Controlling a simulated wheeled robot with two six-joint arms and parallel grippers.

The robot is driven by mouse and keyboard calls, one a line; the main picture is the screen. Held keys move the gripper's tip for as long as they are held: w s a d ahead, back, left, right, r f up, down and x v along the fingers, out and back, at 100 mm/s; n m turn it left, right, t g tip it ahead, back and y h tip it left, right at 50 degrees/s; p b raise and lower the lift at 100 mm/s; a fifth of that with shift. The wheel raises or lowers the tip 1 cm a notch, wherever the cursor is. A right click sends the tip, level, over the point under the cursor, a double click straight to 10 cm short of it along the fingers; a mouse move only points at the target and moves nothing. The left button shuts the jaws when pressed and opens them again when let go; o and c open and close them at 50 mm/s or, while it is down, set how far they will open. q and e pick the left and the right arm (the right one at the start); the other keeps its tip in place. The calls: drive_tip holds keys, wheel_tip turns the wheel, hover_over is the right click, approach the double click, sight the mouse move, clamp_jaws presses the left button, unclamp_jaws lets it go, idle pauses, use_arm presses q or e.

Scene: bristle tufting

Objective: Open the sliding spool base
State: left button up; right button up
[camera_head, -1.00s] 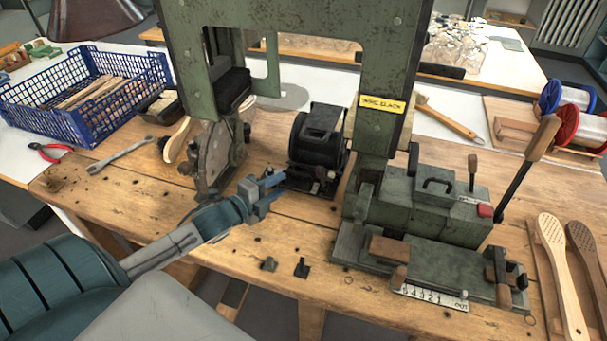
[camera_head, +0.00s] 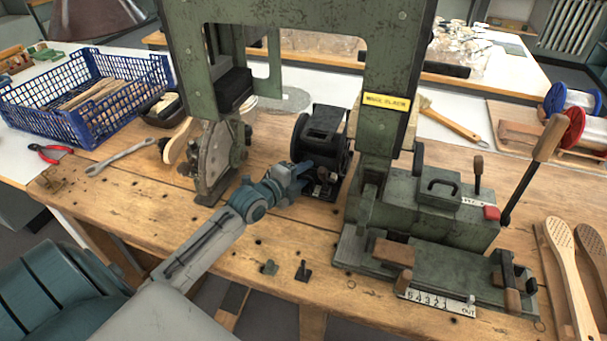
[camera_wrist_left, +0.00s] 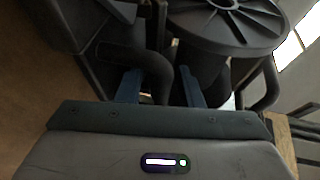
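The sliding spool base is probably the black unit (camera_head: 322,140) with a round drum, standing on the bench left of the green column. My left gripper (camera_head: 305,178) is at its front lower left side. In the left wrist view, the two blue fingers (camera_wrist_left: 160,88) stand apart, with a dark bent bar (camera_wrist_left: 148,68) reaching between them. I see no clear contact of both fingers on it. A spoked black disc (camera_wrist_left: 232,18) of the unit is just beyond the fingers. The gripper partly hides the unit's front in the head view. My right gripper is not in view.
A green press frame (camera_head: 385,120) stands right of the unit, with a green block and levers. Small black pegs (camera_head: 303,271) sit at the front edge.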

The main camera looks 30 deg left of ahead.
use_arm(q)
drive_tip(key=shift+c, duration=0.2)
clamp_jaws()
